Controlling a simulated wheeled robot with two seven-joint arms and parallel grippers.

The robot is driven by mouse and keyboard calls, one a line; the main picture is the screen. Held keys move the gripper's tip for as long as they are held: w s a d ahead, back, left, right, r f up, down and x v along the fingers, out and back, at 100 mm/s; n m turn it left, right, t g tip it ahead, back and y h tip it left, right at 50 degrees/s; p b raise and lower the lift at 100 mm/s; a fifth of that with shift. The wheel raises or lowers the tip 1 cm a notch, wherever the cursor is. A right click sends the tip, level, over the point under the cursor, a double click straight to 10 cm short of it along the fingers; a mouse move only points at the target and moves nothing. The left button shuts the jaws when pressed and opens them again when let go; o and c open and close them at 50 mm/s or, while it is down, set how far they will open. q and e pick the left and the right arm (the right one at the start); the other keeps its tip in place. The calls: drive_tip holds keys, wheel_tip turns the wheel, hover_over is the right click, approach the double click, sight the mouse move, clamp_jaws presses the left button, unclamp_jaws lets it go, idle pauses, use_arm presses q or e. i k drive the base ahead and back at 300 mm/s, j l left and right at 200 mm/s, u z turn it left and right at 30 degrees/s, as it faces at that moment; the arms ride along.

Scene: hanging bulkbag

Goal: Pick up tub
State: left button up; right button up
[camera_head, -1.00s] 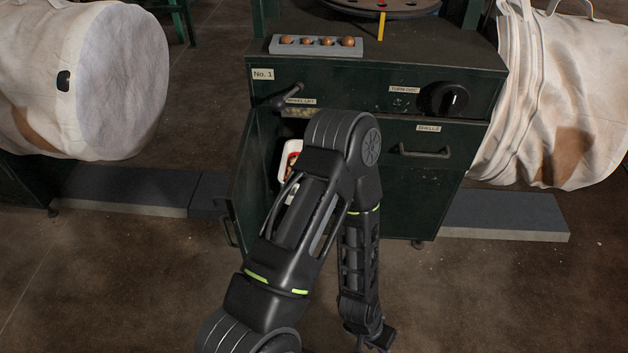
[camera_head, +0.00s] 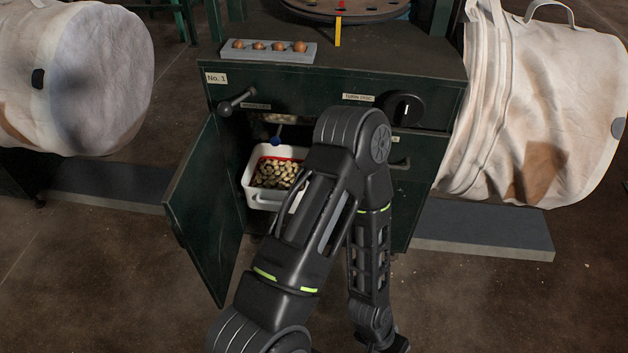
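The tub (camera_head: 254,194) is a white container with a red inner edge, filled with pale nut-like pieces. It sits inside the open cabinet compartment, and its right part is hidden behind my arm. One of my arms, apparently the left, rises from the bottom edge, bends in front of the cabinet and points back down. Its end is cut off at the bottom edge, so no gripper fingers show. My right gripper is not in view.
The cabinet door (camera_head: 207,207) stands open to the left. The dark green cabinet (camera_head: 385,75) carries a grey strip (camera_head: 268,57) with several round brown pieces. White bulk bags hang at left (camera_head: 72,80) and right (camera_head: 545,110). Grey slabs (camera_head: 482,232) lie on the floor.

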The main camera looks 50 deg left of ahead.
sight(270, 171)
drive_tip(key=i+l, duration=0.45)
drive_tip(key=l+u, duration=0.1)
drive_tip(key=u, duration=2.4)
